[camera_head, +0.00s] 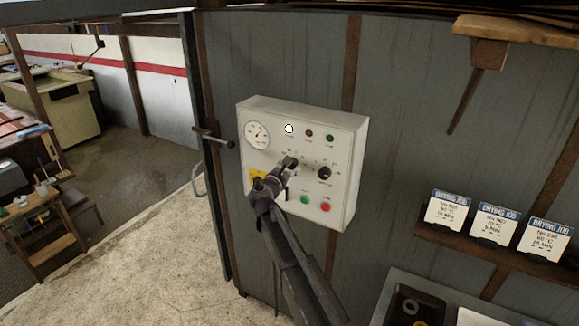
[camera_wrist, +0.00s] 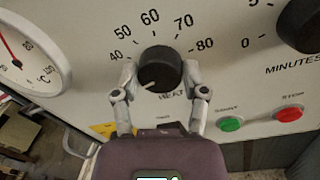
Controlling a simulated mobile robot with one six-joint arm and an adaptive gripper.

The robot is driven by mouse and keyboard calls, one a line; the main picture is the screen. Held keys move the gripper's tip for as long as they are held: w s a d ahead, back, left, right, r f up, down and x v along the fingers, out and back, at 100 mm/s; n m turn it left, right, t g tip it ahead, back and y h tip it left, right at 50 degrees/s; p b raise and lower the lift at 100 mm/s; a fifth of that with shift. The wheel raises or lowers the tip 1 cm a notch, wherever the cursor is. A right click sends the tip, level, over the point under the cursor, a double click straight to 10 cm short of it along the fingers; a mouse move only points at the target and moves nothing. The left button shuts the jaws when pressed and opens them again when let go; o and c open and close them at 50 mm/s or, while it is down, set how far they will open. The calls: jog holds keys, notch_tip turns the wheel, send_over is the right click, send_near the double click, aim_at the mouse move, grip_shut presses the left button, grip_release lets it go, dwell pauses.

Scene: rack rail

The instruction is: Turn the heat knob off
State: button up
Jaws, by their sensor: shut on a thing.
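The heat knob (camera_wrist: 160,67) is black and round, on a white control panel (camera_head: 262,115), with a printed scale from 40 to 80 around its top. Its white pointer mark faces the lower left, below the 40. Part of the HEAT label beneath it is hidden. My gripper (camera_wrist: 158,74) has one finger on each side of the knob and is shut on it. In the head view my gripper (camera_head: 286,170) reaches the panel's middle and mostly hides the knob.
A black minutes knob (camera_head: 324,173) is to the right. A green button (camera_wrist: 230,124) and a red button (camera_wrist: 288,114) sit below. A dial gauge (camera_head: 257,134) is at upper left. A door handle (camera_head: 213,137) sticks out left of the panel. Drying-job cards (camera_head: 447,212) stand on a shelf at right.

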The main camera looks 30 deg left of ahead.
jog(key=o, duration=1.2)
jog(key=shift+w, duration=0.1)
jog(key=shift+c, duration=0.2)
jog(key=shift+m, duration=0.3)
